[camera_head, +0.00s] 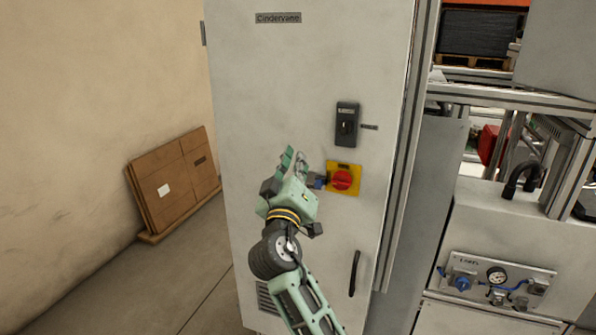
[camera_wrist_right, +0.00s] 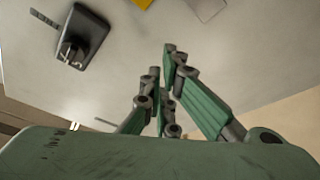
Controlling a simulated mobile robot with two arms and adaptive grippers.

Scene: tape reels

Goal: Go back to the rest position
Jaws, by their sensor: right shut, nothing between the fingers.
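My right gripper (camera_head: 291,162) is in front of the grey cabinet door (camera_head: 275,75), left of the red rotary switch (camera_head: 342,180) on its yellow plate. Its green fingers are shut with nothing between them, as the right wrist view (camera_wrist_right: 167,75) also shows. I cannot tell whether the fingertips touch the door. A black switch (camera_head: 347,125) sits above the yellow plate and also shows in the right wrist view (camera_wrist_right: 82,38). My left gripper is not in view.
A black door handle (camera_head: 354,273) is low on the cabinet. Flattened cardboard (camera_head: 175,182) leans on the wall at left, with bare floor before it. At right stands a machine frame with a gauge panel (camera_head: 497,280).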

